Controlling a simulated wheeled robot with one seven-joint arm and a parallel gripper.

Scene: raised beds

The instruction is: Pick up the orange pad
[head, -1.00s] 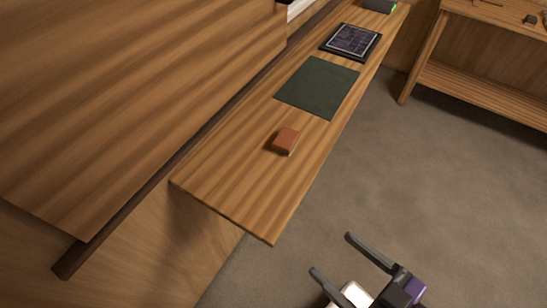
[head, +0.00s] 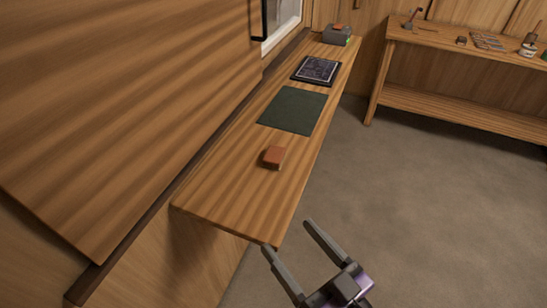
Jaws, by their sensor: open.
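The orange pad (head: 274,157) is a small block with an orange-brown top. It lies on the narrow wooden shelf (head: 215,199), near the shelf's front end and close to the dark green mat, apart from it. My gripper (head: 287,236) is open and empty at the bottom of the head view. Its two fingers point up and left toward the near corner of the shelf. In the picture it lies below and to the right of the pad, with a clear gap between them.
A dark green mat (head: 293,110), a dark framed panel (head: 316,70) and a grey box (head: 337,35) lie farther along the shelf. A wooden wall panel (head: 110,110) borders the shelf on the left. A workbench (head: 460,44) with tools stands at the back right. The grey floor (head: 410,210) between is clear.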

